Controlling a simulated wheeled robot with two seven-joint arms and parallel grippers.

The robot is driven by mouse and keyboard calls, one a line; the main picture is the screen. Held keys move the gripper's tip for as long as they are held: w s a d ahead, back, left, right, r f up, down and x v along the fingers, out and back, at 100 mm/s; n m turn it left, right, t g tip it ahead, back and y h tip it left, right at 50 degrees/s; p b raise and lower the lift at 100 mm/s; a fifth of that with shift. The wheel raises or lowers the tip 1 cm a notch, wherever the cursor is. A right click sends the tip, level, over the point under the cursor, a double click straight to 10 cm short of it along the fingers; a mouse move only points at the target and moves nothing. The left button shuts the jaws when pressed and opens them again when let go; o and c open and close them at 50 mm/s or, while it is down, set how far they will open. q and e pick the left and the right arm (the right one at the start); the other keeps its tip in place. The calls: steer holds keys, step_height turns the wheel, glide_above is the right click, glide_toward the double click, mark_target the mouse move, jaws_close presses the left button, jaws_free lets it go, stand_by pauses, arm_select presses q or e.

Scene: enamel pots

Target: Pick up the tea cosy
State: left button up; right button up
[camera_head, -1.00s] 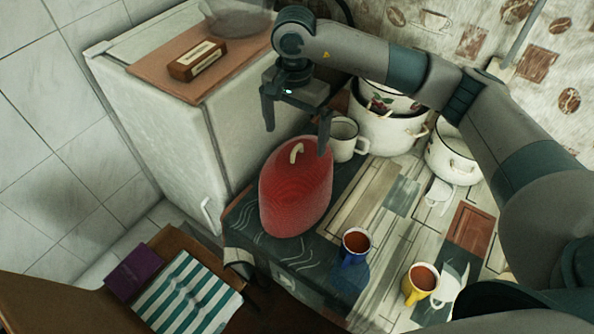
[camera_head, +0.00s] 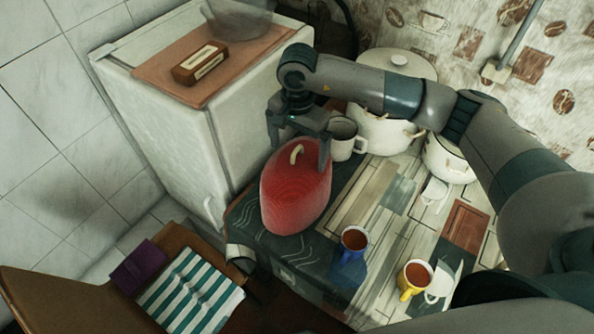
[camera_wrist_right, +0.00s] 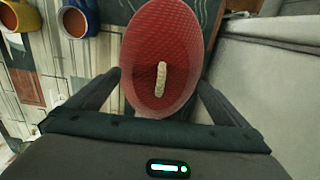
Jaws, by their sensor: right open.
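The tea cosy (camera_head: 296,195) is a red, rounded, quilted dome with a cream loop on top. It stands on the dark cloth at the left end of the table. In the right wrist view the cosy (camera_wrist_right: 150,35) lies ahead of the fingers, with its loop (camera_wrist_right: 161,78) between them. My right gripper (camera_head: 298,160) is open above the cosy, one finger on each side of its top. It also shows in the right wrist view (camera_wrist_right: 160,85). I cannot tell whether a finger touches the cosy. My left gripper is not in view.
A white mug (camera_head: 343,140) and a large enamel pot (camera_head: 383,133) stand close behind the cosy. A blue mug (camera_head: 353,243) and a yellow mug (camera_head: 414,279) hold brown liquid at the front. A white cabinet (camera_head: 165,130) rises to the left.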

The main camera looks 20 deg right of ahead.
steer(key=c, duration=1.5)
steer(key=shift+r+b, duration=0.4)
steer(key=shift+r, duration=0.2)
jaws_close()
step_height(320, 180, up, 8)
steer(key=b, duration=0.3)
steer(key=shift+r, duration=0.45)
